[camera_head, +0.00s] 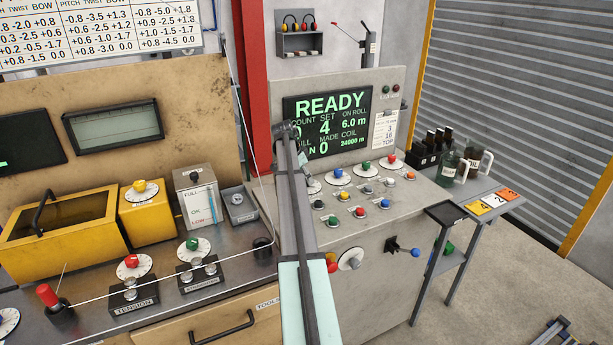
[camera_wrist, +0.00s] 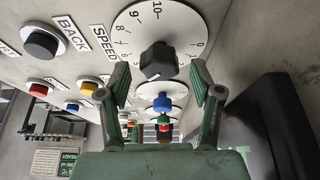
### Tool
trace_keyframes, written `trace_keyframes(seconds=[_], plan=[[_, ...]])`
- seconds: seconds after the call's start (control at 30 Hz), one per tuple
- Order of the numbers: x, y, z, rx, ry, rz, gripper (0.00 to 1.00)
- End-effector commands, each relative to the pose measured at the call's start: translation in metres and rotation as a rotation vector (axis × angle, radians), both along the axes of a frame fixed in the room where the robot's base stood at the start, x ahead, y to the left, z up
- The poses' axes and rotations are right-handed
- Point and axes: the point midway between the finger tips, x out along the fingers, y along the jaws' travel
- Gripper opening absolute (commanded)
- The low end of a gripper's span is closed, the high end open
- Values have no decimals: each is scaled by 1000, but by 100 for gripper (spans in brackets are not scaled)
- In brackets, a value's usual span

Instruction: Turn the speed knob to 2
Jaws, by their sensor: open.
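The speed knob (camera_wrist: 158,62) is black and sits on a white numbered dial (camera_wrist: 135,40) beside the word SPEED in the wrist view. The numbers 10, 9 and 8 show along the dial's edge; I cannot tell which number the knob points to. My gripper (camera_wrist: 161,80) is open and empty. Its two fingertips are apart to the left and right of the knob, slightly nearer the camera; no contact shows. In the head view a sliver of the speed dial (camera_head: 314,187) shows beside my arm, which hides most of it and my fingers.
On the same panel are dials with a blue knob (camera_head: 338,174), a green knob (camera_head: 364,167) and a red knob (camera_head: 391,160). Several push buttons, including a black one (camera_wrist: 41,44), lie beside the dial. A screen (camera_head: 328,120) above reads READY.

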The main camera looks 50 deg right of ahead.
Motion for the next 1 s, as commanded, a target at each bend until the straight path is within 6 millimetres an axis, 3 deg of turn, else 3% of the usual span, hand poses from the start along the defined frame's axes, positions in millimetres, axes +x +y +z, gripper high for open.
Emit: trace_keyframes(seconds=[0.47, 0.63, 1.0], plan=[[-2, -4, -11, 0, -1, 0, 65], [-2, -4, -11, 0, 0, 0, 6], [-3, -3, -12, 0, 0, 25, 6]])
